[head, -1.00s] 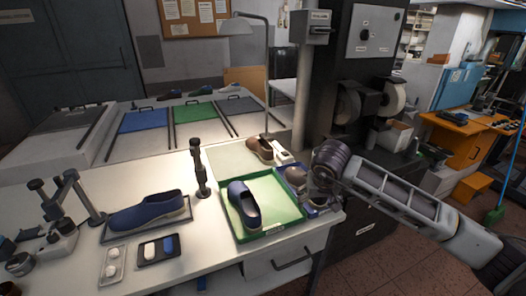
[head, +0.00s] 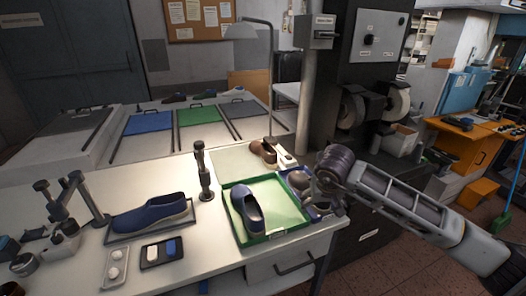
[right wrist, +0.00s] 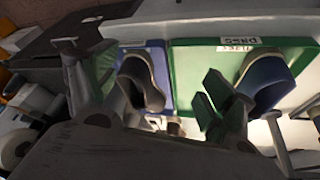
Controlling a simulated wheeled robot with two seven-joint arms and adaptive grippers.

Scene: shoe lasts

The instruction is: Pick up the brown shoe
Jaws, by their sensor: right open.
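The brown shoe (head: 264,151) lies on the workbench behind the green tray (head: 283,235), beside a small white item. A grey-brown shoe (head: 298,181) sits in a blue tray (head: 317,213) at the bench's right end; it also shows in the right wrist view (right wrist: 143,82). A dark blue shoe (head: 246,212) lies in the green tray. My right gripper (head: 328,192) is above the blue tray, partly covering it. In the right wrist view its fingers (right wrist: 148,95) are apart, with the grey-brown shoe seen between them. My left gripper is out of view.
A dark upright post (head: 203,171) stands left of the green tray. Another blue shoe (head: 150,217) lies on a tray further left, near tool stands. A lamp (head: 242,32) rises behind the bench. A dark machine (head: 365,60) stands behind my right arm.

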